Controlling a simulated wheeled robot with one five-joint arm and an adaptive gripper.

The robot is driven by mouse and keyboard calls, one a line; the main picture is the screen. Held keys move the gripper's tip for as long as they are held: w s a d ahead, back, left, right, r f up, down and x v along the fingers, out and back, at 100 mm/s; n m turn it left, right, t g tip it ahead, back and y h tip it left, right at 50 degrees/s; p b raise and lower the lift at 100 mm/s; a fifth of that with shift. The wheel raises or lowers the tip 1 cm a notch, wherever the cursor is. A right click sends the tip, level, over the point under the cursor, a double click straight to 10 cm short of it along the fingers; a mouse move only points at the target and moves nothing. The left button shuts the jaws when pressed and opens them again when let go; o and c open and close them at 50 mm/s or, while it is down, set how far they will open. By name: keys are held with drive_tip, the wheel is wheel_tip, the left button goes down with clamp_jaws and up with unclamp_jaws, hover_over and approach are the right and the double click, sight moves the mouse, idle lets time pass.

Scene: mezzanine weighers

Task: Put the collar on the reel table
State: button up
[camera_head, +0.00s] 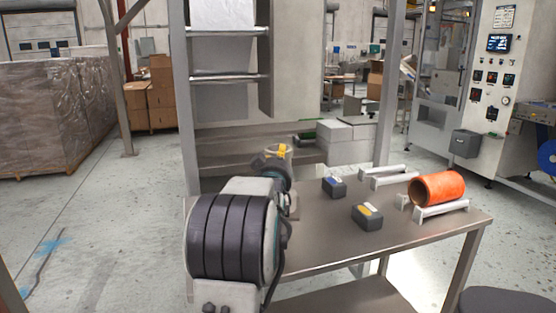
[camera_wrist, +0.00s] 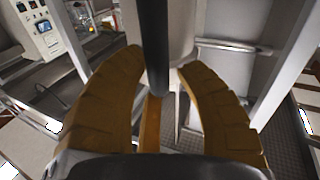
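An orange hollow cylinder (camera_head: 437,189), the clearest collar-like thing in view, lies on its side in a pale cradle (camera_head: 443,210) at the right end of a grey metal table (camera_head: 330,235). I cannot be sure which table is the reel table. My gripper (camera_head: 281,153) is at the table's left side, away from the orange cylinder. A pale rounded thing (camera_wrist: 180,30) shows around and beyond the fingertips; contact is unclear. A dark bar crosses the gap and hides part of it.
Two small dark boxes, one blue-labelled (camera_head: 334,187) and one yellow-labelled (camera_head: 367,216), stand mid-table. An empty-looking pale cradle (camera_head: 388,176) is behind. Metal posts and shelves (camera_head: 228,78) rise behind the table. Open floor (camera_head: 90,220) lies to the left.

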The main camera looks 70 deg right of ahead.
drive_tip(key=shift+f, duration=0.25)
drive_tip(key=r+v, duration=0.1)
drive_tip(key=v, duration=1.1)
drive_tip(key=w+a+n+t+y+p, duration=0.35)
drive_tip(key=w+a+y+p, duration=0.2)
drive_tip(key=w+a, duration=0.6)
drive_tip(key=w+a+f+n+t+y+p, duration=0.1)
drive_tip(key=w+a+n+y+p, duration=0.15)
drive_tip(key=a, duration=0.45)
drive_tip(key=w+a+f+n+y+p, duration=0.1)
drive_tip(key=w+a+y+p, duration=0.1)
drive_tip(key=w+a+y, duration=0.35)
drive_tip(key=s+a+n+g+y+p, duration=0.2)
drive_tip(key=s+a, duration=0.4)
drive_tip(key=a, duration=0.5)
drive_tip(key=s+a+n+g+y+p, duration=0.2)
drive_tip(key=s+a, duration=0.5)
drive_tip(key=a, duration=0.5)
drive_tip(key=f+n+g+p, duration=0.1)
drive_tip(key=n+p, duration=0.1)
drive_tip(key=p, duration=0.1)
drive_tip(key=shift+s+a+y, duration=0.15)
drive_tip(key=shift+a+y, duration=0.1)
drive_tip(key=shift+y, duration=0.1)
